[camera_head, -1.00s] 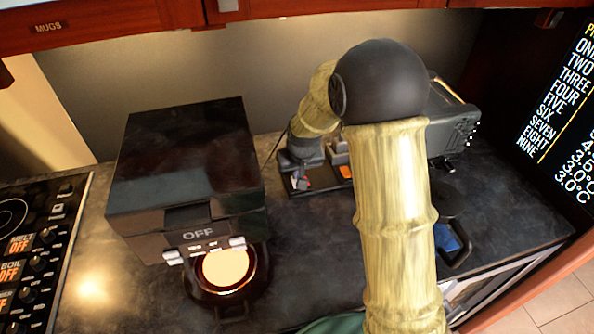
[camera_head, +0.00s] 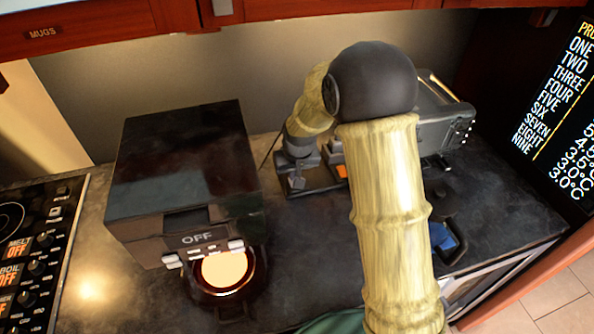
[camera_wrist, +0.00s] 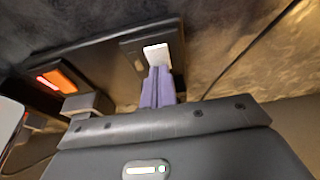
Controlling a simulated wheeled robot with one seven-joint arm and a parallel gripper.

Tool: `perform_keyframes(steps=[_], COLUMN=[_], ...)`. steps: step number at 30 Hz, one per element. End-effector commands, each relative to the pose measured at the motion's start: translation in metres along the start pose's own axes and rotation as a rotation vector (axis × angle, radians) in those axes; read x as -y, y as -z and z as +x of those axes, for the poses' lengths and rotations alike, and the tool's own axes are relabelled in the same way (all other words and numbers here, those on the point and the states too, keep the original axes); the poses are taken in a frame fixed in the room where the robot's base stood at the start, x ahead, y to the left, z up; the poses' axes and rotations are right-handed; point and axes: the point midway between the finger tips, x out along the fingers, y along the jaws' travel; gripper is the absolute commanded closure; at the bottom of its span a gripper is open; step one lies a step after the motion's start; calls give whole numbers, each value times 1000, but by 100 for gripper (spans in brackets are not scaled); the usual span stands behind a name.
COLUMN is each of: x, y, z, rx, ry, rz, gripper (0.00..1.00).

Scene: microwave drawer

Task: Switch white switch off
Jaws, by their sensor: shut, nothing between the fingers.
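A small white switch (camera_wrist: 155,55) sits on a dark block on a dark base, in the upper middle of the wrist view. My gripper (camera_wrist: 157,72) is shut, its two purple fingers together with nothing between them. The fingertips overlap the near edge of the switch in the wrist view; I cannot tell if they touch it. In the head view my gripper (camera_head: 297,184) points down over the left part of the base (camera_head: 318,188), and the switch is hidden there.
An orange-lit part (camera_wrist: 62,78) sits on the same base, also seen in the head view (camera_head: 342,171). A black coffee machine (camera_head: 185,175) marked OFF stands left. A dark appliance (camera_head: 445,120) stands behind my arm. A thin cable (camera_wrist: 245,48) runs beside the base.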

Motion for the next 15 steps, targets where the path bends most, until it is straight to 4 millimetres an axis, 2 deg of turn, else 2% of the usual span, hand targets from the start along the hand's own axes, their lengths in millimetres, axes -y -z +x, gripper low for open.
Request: perform_keyframes(steps=[15], x=[0], y=[-18], z=[-3], rx=[10], ry=[1], rz=[1], gripper=[100])
